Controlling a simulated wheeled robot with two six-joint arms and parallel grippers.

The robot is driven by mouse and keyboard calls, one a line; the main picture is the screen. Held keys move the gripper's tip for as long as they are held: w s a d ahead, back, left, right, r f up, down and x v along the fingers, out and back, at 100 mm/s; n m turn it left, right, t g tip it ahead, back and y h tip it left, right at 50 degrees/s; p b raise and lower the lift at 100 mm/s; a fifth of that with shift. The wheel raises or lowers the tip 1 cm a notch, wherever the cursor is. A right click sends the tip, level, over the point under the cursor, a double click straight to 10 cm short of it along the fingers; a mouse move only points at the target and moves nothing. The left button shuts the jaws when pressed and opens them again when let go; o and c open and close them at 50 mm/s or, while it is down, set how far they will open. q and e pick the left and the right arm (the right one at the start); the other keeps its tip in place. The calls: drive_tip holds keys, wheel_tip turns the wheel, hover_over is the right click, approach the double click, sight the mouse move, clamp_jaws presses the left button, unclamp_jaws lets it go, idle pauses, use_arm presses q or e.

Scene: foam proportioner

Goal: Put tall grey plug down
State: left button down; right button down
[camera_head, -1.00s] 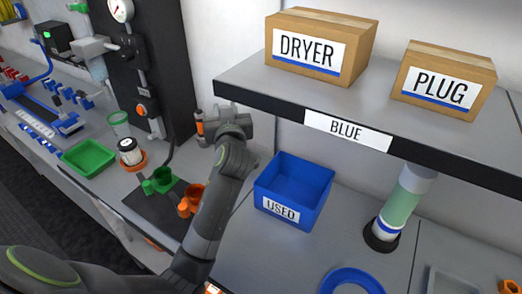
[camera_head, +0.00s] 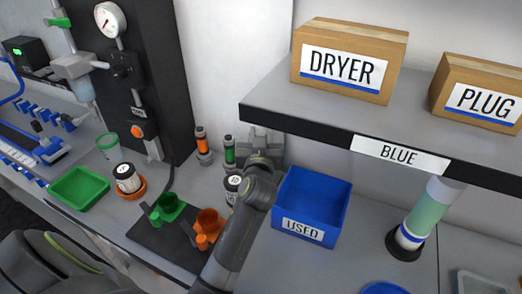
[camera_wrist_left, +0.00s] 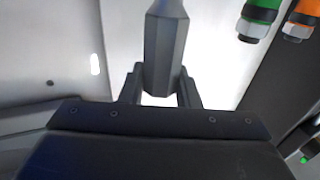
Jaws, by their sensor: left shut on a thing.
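The tall grey plug (camera_wrist_left: 166,50) shows in the left wrist view as a faceted grey body with a narrower top. My left gripper (camera_wrist_left: 163,90) is shut on it, with one finger on each side of its lower part. In the head view my left gripper (camera_head: 260,147) is near the back wall, behind and left of the blue bin. I cannot make out the plug clearly there, nor whether its base touches anything. My right gripper is not in view.
An orange-banded fitting (camera_head: 202,146) and a green-banded fitting (camera_head: 229,151) stand left of my gripper.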

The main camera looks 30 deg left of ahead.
use_arm(q)
drive_tip(key=shift+f, duration=2)
drive_tip(key=shift+f+b, duration=0.45)
drive_tip(key=shift+b, duration=0.3)
drive_tip(key=c, duration=1.1)
unclamp_jaws()
drive_tip(key=shift+r, duration=0.15)
